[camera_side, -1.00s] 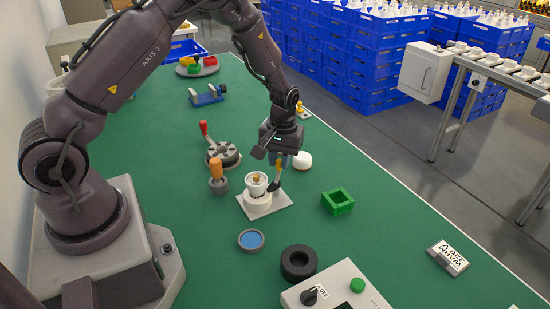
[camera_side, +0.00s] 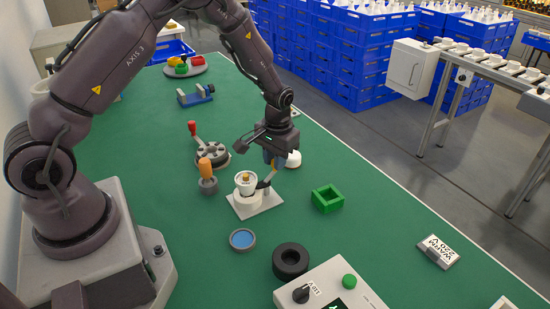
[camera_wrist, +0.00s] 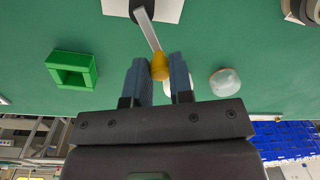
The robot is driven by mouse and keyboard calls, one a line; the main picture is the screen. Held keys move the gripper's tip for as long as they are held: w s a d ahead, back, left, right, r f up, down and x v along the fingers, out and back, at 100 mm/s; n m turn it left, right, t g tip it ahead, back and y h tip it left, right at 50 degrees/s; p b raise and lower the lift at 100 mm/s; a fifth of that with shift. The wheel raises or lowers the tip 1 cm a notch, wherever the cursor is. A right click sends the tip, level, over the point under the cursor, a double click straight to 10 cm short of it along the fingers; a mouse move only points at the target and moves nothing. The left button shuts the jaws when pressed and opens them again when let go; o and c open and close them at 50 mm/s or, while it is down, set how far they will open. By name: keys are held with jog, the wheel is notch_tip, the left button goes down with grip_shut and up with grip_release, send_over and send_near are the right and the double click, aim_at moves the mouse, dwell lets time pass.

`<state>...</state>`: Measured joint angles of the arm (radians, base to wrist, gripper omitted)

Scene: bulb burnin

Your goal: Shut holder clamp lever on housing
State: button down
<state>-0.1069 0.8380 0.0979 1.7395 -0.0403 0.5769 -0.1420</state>
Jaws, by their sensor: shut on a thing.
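The white holder (camera_side: 248,201) stands on a white base plate (camera_side: 268,202) on the green table, with a white cup-shaped top and a tan piece in its middle. The clamp lever (camera_side: 264,183) sticks out on the holder's right side, tilted up and away from it. My gripper (camera_side: 271,160) is shut on the lever's yellow grip, right of and above the holder. In the wrist view, the yellow grip (camera_wrist: 160,67) sits between the two blue-grey fingers. The lever's metal shaft (camera_wrist: 148,32) runs to a dark pivot at the white plate. The holder itself is mostly out of that view.
A green square frame (camera_side: 327,199) is right of the holder. A white rounded thing (camera_side: 293,159) is just behind my gripper. An orange-handled tool (camera_side: 206,175) and a round fixture with a red lever (camera_side: 212,155) are left. A black ring (camera_side: 291,260) and control box are in front.

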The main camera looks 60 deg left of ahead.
jog(key=c, duration=1)
grip_release()
jog(key=r, duration=1.3)
jog(key=shift+w+d, duration=0.15)
jog(key=shift+d, duration=0.2)
jog(key=s+d+r+m+t, duration=0.1)
jog(key=s+d+r+t, duration=0.1)
jog(key=s+r, duration=0.3)
jog(key=s+d+r+m+t, duration=0.1)
jog(key=s+d+r+t, duration=0.1)
jog(key=s+r, duration=0.3)
jog(key=s+d+r+m+t, duration=0.1)
jog(key=s+r, duration=0.5)
jog(key=s, duration=0.6)
jog(key=shift+s+d+m+t+h, duration=0.1)
jog(key=shift+d+m+t+h, duration=0.3)
jog(key=shift+d, duration=1)
